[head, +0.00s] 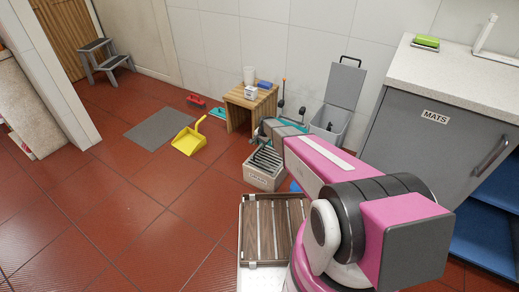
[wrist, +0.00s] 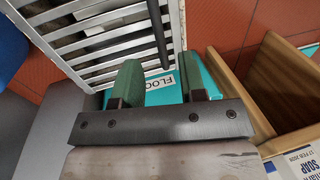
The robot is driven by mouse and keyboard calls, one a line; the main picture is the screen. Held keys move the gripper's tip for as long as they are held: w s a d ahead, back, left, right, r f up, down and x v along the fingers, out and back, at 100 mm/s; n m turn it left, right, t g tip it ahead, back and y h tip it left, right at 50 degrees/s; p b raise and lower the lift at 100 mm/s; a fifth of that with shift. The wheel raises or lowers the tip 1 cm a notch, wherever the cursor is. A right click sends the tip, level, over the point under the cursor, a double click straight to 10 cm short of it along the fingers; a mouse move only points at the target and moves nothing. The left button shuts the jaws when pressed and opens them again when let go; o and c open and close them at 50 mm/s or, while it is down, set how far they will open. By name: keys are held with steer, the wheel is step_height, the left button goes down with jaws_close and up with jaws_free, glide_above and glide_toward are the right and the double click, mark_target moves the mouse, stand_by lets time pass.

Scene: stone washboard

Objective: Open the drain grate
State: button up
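A pale box (head: 262,180) with a dark slatted grate (head: 266,158) on top stands on the floor at the middle of the head view. A metal slatted grate (wrist: 92,50) fills the upper left of the wrist view; it appears to be the same one. A dark bar (wrist: 157,35) crosses its right end, close to my fingertips. A teal object (wrist: 160,95) with a partly hidden "FLOO" label shows between and behind the fingers. I cannot tell whether the fingers touch anything.
A wooden stool (head: 245,108) stands close beyond the box. A grey lidded bin (head: 330,122) is to its right, before the wall. A wooden slatted board (head: 270,228) lies in front. A yellow dustpan (head: 189,140) and grey mat (head: 157,128) lie left. Floor at lower left is clear.

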mark_target(259, 150)
steer(key=f, duration=0.4)
steer(key=shift+w+a+f, duration=0.3)
steer(key=shift+a, duration=0.1)
jaws_close()
steer(key=shift+s+r, duration=0.1)
